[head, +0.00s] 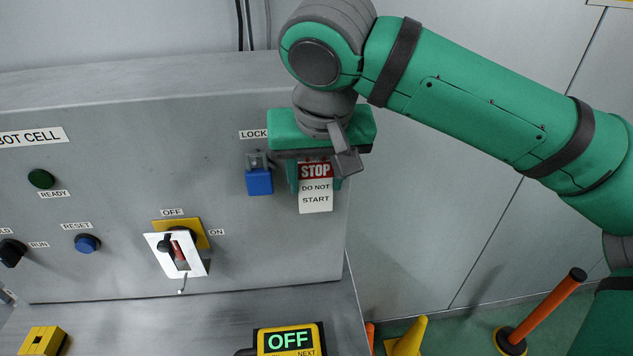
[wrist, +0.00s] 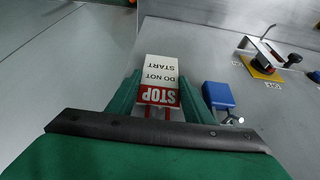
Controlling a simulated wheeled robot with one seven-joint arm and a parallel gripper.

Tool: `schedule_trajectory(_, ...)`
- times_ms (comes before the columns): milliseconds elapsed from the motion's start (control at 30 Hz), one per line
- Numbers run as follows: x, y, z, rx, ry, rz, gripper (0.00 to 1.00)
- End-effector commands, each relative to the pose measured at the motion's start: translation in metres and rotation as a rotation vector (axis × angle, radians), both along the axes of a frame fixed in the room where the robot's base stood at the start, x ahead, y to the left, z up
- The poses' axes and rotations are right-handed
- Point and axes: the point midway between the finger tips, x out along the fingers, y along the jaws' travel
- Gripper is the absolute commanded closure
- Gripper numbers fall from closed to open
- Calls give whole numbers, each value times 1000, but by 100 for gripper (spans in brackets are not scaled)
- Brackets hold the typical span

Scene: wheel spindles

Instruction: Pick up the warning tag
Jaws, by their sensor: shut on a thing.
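The warning tag (head: 315,193) is a white card with a red "STOP" band and the words "DO NOT START". It hangs below my gripper (head: 317,178), in front of the grey panel's right part. In the wrist view the tag (wrist: 160,75) lies between the two green fingers (wrist: 160,98), upside down in the picture. My gripper is shut on the tag near its red end. The gripper body hides what is above the tag in the head view.
A blue padlock (head: 259,181) hangs left of the tag under the "LOCK" label. A yellow rotary switch (head: 203,236) with a white plate is further left. A handheld display reading "OFF" (head: 288,340) is at the bottom.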

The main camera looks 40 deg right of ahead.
Motion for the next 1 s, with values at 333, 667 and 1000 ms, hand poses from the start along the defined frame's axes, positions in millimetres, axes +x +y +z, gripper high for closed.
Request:
schedule_trajectory(333,-42,26,6,0,-2,3,75)
schedule_trajectory(667,-111,68,5,-3,-2,3,75)
schedule_trajectory(1000,-149,92,6,-1,-1,0,75)
